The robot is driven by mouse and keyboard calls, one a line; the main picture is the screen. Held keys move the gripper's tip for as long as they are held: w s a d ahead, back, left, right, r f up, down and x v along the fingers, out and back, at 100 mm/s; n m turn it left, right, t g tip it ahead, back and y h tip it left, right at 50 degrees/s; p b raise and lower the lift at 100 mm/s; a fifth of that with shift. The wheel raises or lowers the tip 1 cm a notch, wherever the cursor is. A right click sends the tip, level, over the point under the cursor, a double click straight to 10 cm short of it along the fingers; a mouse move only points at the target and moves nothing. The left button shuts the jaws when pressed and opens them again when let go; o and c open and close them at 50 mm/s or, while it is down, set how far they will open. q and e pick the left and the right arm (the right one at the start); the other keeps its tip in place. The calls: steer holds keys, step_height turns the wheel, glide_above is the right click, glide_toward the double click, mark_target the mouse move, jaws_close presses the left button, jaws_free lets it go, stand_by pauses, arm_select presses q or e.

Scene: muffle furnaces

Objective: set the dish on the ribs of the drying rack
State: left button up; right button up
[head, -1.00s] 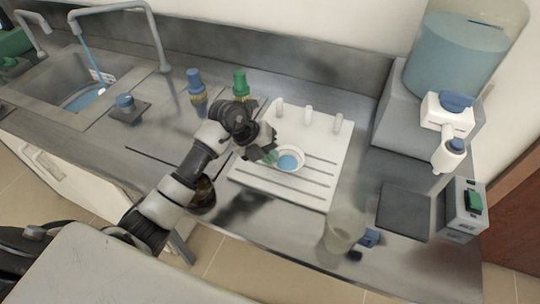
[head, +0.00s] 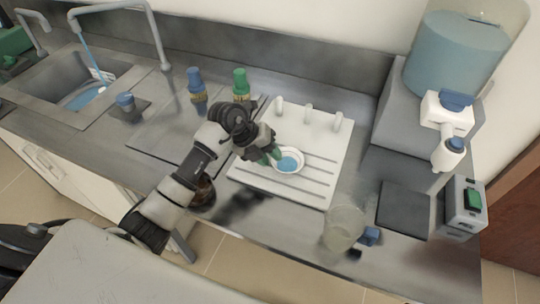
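The dish (head: 289,161), a small white round bowl with a blue inside, rests upright on the white drying rack (head: 322,139). It sits over the grooved, ribbed part, near the middle. My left gripper (head: 270,157) is at the dish's left edge, with its green fingertips apart. Nothing shows between the fingertips, and they are very close to the rim; I cannot tell whether they still touch it. My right gripper is not in view.
Pegs stand along the rack's back edge. Blue-capped (head: 196,84) and green-capped (head: 241,84) bottles stand behind my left arm. A clear beaker (head: 343,228) stands at the front right, near a dark plate (head: 404,210). A water dispenser (head: 446,70) is at the right, a sink (head: 62,85) at the left.

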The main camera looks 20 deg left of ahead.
arm_select(q)
steer(key=b+v, duration=0.1)
steer(key=v, duration=1)
steer(key=shift+r, duration=0.25)
steer(key=shift+s+a, duration=0.1)
steer(key=shift+a, duration=0.1)
